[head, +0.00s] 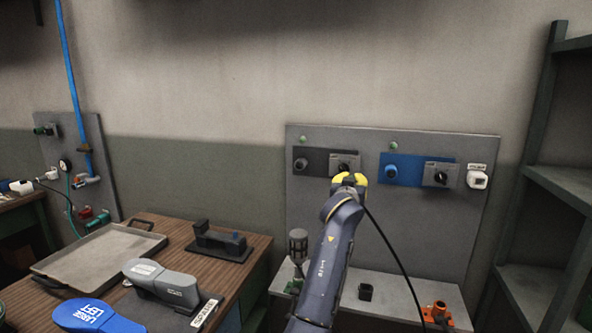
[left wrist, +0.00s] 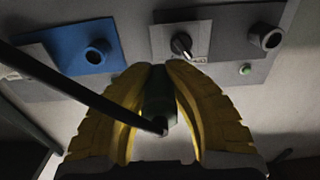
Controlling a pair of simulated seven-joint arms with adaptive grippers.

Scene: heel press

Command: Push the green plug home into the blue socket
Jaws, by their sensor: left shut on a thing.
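My left gripper (head: 349,180) has yellow fingers and is raised in front of the grey wall panel, between the dark socket and the blue socket. In the left wrist view the fingers (left wrist: 158,80) are shut on the dark green plug (left wrist: 156,100), with a black cable trailing from it. The plug is hidden in the head view. The blue socket (head: 389,172) sits on a blue plate, right of my gripper. It also shows in the left wrist view (left wrist: 97,54), at upper left, apart from the plug. My right gripper is not in view.
A dark socket (head: 301,165) and two rotary switches (head: 345,168) (head: 440,176) share the panel (head: 400,225). The black cable (head: 395,250) hangs down to an orange fitting (head: 437,311). A grey post-like tool (head: 298,243) stands below. A wooden bench with a tray (head: 95,258) is at left.

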